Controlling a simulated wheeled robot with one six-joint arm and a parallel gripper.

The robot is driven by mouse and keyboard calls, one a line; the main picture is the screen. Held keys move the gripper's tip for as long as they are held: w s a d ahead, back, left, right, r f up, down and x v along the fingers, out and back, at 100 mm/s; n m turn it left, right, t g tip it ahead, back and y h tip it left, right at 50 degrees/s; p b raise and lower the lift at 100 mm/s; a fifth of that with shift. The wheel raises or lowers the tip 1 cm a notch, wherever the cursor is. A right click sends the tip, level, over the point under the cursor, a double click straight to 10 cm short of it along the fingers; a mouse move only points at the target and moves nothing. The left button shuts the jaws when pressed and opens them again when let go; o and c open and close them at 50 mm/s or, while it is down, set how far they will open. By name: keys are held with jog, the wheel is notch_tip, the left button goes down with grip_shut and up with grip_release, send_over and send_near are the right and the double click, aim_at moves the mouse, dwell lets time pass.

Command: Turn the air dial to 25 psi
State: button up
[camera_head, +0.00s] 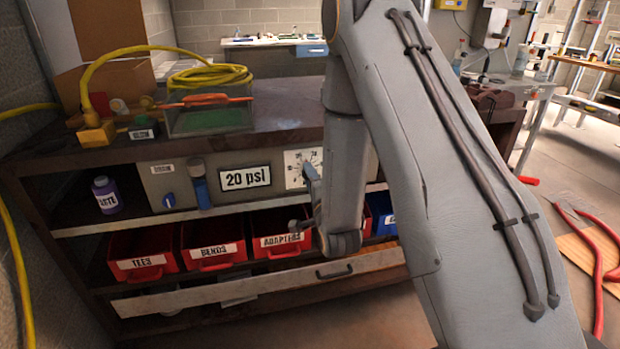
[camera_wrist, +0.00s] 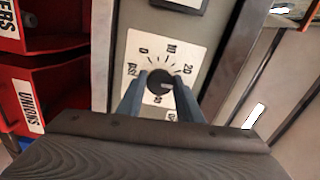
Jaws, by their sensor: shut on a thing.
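The air dial is a black round knob (camera_wrist: 159,81) on a white square plate with a PSI scale, seen in the wrist view. The plate (camera_head: 294,170) also shows in the head view on the grey panel, partly hidden by my arm. My gripper (camera_wrist: 160,88) has a finger on each side of the knob and is shut on it; in the head view it (camera_head: 311,183) is at the plate. A light mark on the knob points roughly rightward in the wrist view. A sign left of the dial (camera_head: 245,178) reads 20 psi.
Red bins (camera_head: 213,245) sit on the shelf under the panel. My arm covers the bench's right part.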

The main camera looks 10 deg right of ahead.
jog(key=shift+m, duration=0.3)
jog(key=o, duration=1)
jog(key=shift+s, duration=3.9)
